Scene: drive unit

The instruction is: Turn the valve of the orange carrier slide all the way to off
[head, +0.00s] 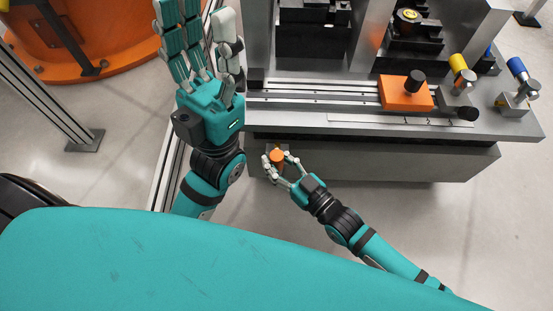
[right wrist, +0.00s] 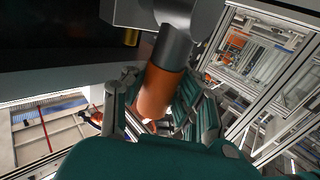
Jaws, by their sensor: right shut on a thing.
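The orange carrier slide (head: 396,95) sits on the rails toward the right of the grey bench, with a black knob on top. An orange valve handle (head: 277,156) shows at the bench's front face, left of centre. My right gripper (head: 274,163) is shut on this handle, with its fingers around it. In the right wrist view the orange handle (right wrist: 158,92) stands between the fingers, on a grey metal stem (right wrist: 173,48). Part of the handle and the valve body are hidden by fingers. My left gripper (head: 197,25) is open and empty, left of the bench.
A yellow-handled valve (head: 458,64) and a blue-handled valve (head: 517,67) stand on the bench at the right. Black fixtures (head: 408,40) stand behind the rails (head: 310,92). An orange round base (head: 85,35) is at the upper left. The floor below the bench is clear.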

